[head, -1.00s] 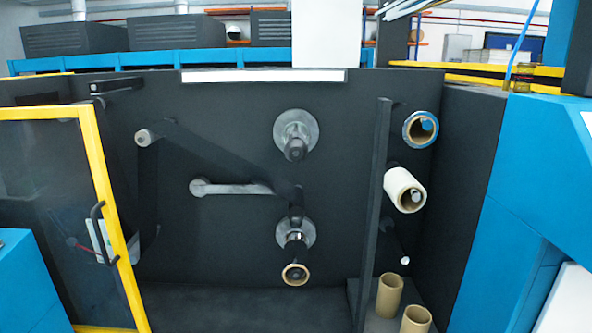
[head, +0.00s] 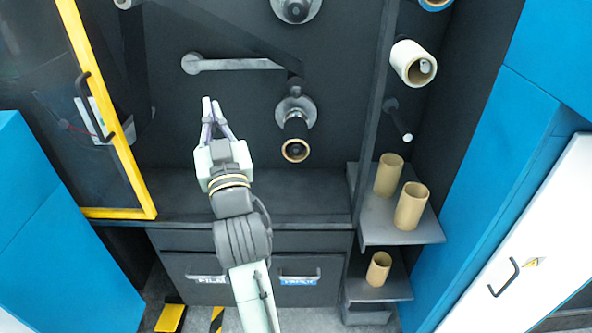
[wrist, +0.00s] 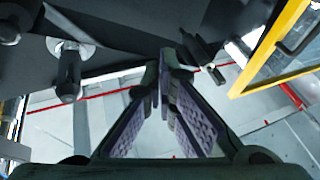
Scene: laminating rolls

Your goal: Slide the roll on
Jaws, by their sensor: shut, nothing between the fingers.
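My gripper (head: 212,101) is in front of the dark machine panel, left of the lower spindle. It is shut with nothing in it; its fingers also show in the wrist view (wrist: 168,60). A white roll (head: 405,62) hangs on a peg at the upper right. A roll with a blue rim (head: 436,4) is cut off by the top edge above it. The lower spindle (head: 296,112) carries a tan ring-shaped core (head: 296,150) at its front end. The upper spindle (head: 297,8) is bare, partly cut off. A bare peg (head: 401,124) sits below the white roll.
Cardboard cores stand upright on the right shelf (head: 375,232), and another core (head: 378,268) stands lower down. A vertical dark post (head: 372,110) separates spindles from pegs. A yellow-framed door (head: 115,165) is at the left. A grey roller arm (head: 235,64) crosses above my gripper.

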